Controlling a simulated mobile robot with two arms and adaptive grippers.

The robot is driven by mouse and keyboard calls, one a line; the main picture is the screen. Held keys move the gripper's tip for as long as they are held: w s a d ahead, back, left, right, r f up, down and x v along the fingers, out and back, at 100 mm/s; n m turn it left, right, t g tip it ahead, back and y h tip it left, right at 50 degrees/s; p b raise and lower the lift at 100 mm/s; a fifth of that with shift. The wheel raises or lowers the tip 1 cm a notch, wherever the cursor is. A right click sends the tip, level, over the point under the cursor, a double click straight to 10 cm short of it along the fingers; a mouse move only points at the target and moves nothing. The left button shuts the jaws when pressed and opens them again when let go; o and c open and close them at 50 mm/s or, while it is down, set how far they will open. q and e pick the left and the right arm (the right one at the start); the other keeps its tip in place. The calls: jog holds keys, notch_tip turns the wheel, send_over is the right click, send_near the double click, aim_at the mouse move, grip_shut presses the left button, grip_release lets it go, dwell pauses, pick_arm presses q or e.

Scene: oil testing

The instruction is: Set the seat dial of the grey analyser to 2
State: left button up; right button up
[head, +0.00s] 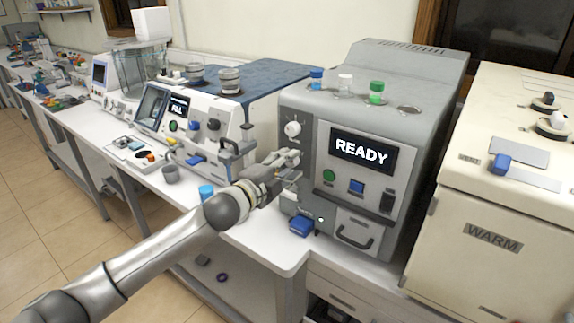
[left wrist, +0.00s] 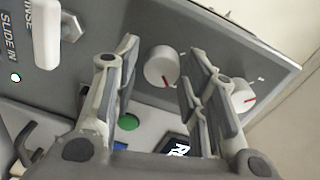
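The grey analyser (head: 420,122) stands at the back right of the bench, its screen (head: 361,151) reading READY. A white dial (head: 293,129) is at the upper left of its front. My right gripper is out of view.
A green button (head: 328,176) and blue button (head: 356,187) sit under the screen. Several coloured caps stand on top. A white lever (left wrist: 47,32) is near SLIDE IN. A cream WARM cabinet (head: 480,260) is right; a white-blue machine (head: 215,135) is left.

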pick_arm(q)
jog(key=shift+o, duration=0.4)
jog(key=shift+s+a, duration=0.1)
jog(key=v, duration=1.1)
jog(key=shift+s+a, duration=0.2)
jog(key=shift+s, duration=0.15)
